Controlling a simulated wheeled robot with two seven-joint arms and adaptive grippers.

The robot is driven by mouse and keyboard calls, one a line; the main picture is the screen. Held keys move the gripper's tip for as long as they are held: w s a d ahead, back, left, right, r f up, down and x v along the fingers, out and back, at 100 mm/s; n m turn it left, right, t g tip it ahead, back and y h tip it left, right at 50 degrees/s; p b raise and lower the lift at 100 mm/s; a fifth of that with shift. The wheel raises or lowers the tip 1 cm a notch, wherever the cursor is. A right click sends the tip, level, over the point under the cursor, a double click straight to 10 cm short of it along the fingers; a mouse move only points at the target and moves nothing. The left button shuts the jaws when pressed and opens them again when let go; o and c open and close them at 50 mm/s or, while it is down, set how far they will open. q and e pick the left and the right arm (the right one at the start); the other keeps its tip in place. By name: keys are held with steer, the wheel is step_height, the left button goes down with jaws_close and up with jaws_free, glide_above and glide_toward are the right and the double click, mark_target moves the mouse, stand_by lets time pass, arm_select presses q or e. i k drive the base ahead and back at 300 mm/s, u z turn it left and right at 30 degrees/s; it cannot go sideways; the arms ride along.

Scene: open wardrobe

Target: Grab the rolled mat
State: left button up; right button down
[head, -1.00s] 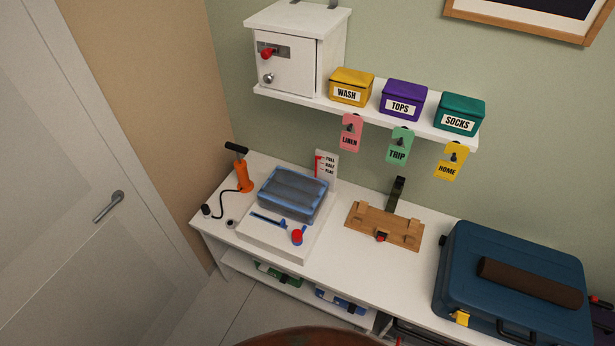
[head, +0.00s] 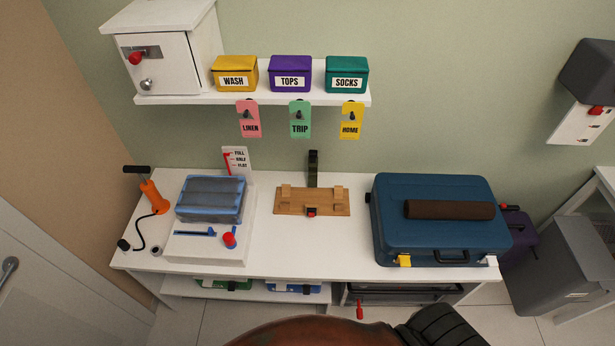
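A dark brown rolled mat (head: 449,209) lies on top of a closed blue suitcase (head: 395,238), lengthwise across its lid. The suitcase rests on the right part of a white bench. Its handle and a yellow latch show on the front side.
Above is a shelf with yellow, purple and green boxes. A grey bin (head: 570,265) stands right of the bench.

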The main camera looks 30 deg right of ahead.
mark_target(417, 209)
steer(key=z, duration=2.35)
